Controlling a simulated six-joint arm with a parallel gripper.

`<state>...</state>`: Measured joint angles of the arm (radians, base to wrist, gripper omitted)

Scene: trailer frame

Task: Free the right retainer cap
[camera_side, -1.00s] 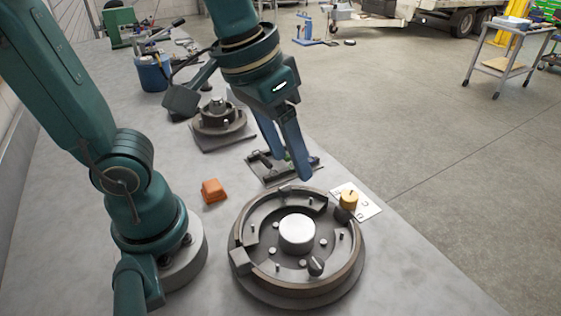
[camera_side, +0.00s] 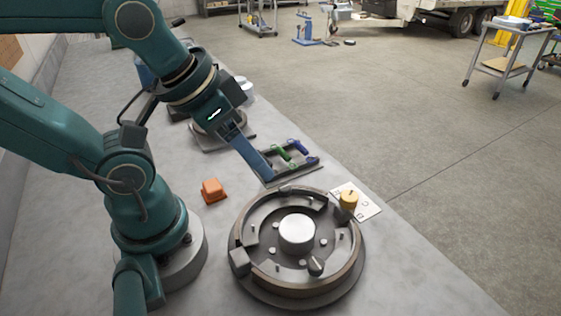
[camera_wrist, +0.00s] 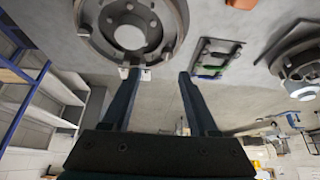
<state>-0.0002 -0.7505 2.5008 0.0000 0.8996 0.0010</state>
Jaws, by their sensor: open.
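The round drum brake assembly (camera_side: 297,286) lies flat on the bench in the side view, with a pale hub (camera_side: 297,232) at its centre. A dark knob-like cap (camera_side: 316,266) stands on its near part; I cannot tell whether it is the right retainer cap. The assembly also shows at the upper left of the wrist view (camera_wrist: 182,22). My gripper (camera_wrist: 161,75) is open and empty, its two blue fingers apart. In the side view my gripper (camera_side: 267,178) hangs over the near-left edge of the tool tray, behind the assembly and apart from its rim.
The tool tray (camera_side: 263,155) holds green and blue-handled tools. An orange block (camera_side: 213,190) sits left of the assembly. A yellow cylinder (camera_side: 349,200) stands by a white card (camera_side: 366,206) at the right. A second hub (camera_wrist: 302,68) lies beyond the tray. Front bench space is clear.

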